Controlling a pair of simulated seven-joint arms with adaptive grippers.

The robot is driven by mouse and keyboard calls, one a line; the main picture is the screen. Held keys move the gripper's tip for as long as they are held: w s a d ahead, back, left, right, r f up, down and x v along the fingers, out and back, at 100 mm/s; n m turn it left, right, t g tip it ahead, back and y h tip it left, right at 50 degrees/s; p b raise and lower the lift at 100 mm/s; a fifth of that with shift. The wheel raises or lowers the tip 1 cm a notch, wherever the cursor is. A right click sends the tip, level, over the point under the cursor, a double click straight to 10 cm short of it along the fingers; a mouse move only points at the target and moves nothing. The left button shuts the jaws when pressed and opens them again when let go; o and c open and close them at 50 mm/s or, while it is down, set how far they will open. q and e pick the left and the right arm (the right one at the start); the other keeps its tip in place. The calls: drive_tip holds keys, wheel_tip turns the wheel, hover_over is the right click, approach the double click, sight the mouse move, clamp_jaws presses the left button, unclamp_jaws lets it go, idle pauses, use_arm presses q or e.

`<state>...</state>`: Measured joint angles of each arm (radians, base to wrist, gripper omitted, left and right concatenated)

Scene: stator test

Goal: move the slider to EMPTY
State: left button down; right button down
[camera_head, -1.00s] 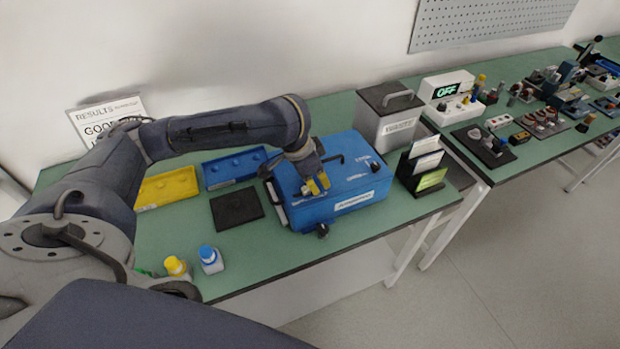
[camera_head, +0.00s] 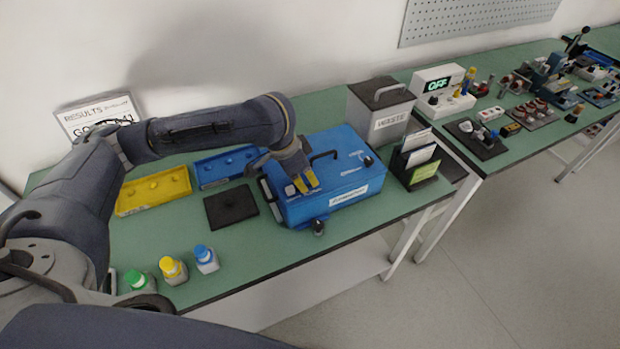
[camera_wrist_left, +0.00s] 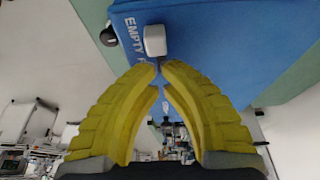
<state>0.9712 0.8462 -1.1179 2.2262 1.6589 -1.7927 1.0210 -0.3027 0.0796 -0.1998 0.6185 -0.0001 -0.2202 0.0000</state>
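The blue box (camera_head: 352,188) stands on the green bench, with a black handle on top. In the left wrist view its blue top (camera_wrist_left: 225,35) carries white lettering that reads EMPTY and a further, cut-off word. A whitish block-shaped knob (camera_wrist_left: 155,40), apparently the slider, stands beside this lettering. My left gripper (camera_head: 305,181) is over the near left part of the box. Its yellow fingers in the left wrist view (camera_wrist_left: 158,66) come together at the tips, just short of the knob; contact is unclear. The knob is not distinguishable in the head view. My right gripper is out of view.
A dark pad (camera_head: 231,206), a yellow tray (camera_head: 153,192) and a blue tray (camera_head: 223,167) lie left of the box. Several capped bottles (camera_head: 173,270) stand in front. A grey waste bin (camera_head: 381,112) and card holder (camera_head: 418,160) stand to the right.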

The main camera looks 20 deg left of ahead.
sight(321, 182)
use_arm(q)
drive_tip(key=shift+w+d+r, duration=0.15)
drive_tip(key=shift+w+d, duration=0.95)
drive_tip(key=shift+w, duration=0.05)
drive_tip(key=v, duration=1)
drive_tip(key=shift+s, duration=0.25)
drive_tip(key=shift+a, duration=0.15)
